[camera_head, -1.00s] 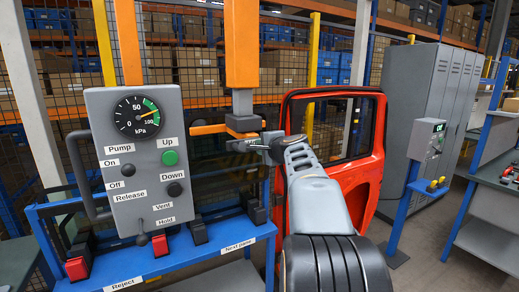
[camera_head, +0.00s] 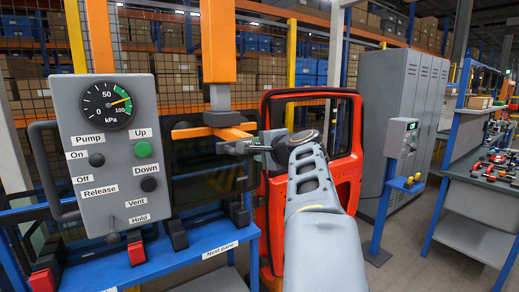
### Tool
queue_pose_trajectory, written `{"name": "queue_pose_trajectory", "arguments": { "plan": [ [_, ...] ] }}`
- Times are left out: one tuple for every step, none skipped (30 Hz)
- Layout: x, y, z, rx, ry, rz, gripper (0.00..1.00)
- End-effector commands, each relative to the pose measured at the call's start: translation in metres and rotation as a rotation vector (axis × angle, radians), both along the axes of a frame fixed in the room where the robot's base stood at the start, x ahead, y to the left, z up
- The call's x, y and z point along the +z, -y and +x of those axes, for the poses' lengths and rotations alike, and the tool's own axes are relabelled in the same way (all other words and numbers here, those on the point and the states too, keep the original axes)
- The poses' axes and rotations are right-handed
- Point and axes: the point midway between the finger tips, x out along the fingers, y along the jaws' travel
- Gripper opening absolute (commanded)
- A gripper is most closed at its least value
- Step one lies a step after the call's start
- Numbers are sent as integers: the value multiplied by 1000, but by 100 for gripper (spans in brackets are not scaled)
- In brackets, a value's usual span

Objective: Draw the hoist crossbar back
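The hoist hangs from an orange column (camera_head: 218,45) with a grey shaft below it. Its orange crossbar (camera_head: 188,132) spreads out under the shaft at mid-height, left of centre. A dark glass pane (camera_head: 195,165) shows below and behind the crossbar. My gripper (camera_head: 232,147) is at the right end of the crossbar, pointing left, very close to it or touching. The fingers are small and partly merge with the dark parts there, so I cannot tell whether they are closed on the bar.
A grey control panel (camera_head: 108,150) with a gauge and buttons stands at the left, above a blue rack (camera_head: 190,265). A red door (camera_head: 348,172) stands behind my arm. A grey box on a blue post (camera_head: 402,138) and a workbench (camera_head: 478,172) are at the right, with open floor between.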

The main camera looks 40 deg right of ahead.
Motion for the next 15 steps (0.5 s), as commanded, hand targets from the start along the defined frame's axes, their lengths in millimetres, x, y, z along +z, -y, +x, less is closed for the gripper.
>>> {"name": "queue_pose_trajectory", "arguments": {
  "plan": [
    [0,0,0,1,1,0,43],
    [0,0,1,1,1,0,46],
    [0,-1,1,1,1,0,46],
    [0,-1,1,2,1,0,46],
    [1,-1,1,2,1,0,46],
    [1,-1,1,2,2,0,46],
    [1,-1,1,2,2,0,46],
    [1,-1,1,2,2,0,46],
    [1,-1,0,2,2,0,46],
    [1,-1,-1,2,3,-1,46],
    [2,-1,-2,2,3,-1,46],
    [2,-2,-5,2,4,-1,46],
    [3,-2,-8,1,4,-1,46],
    [3,-2,-12,-1,5,-2,46],
    [4,-3,-18,-2,5,-2,46]
  ]
}}
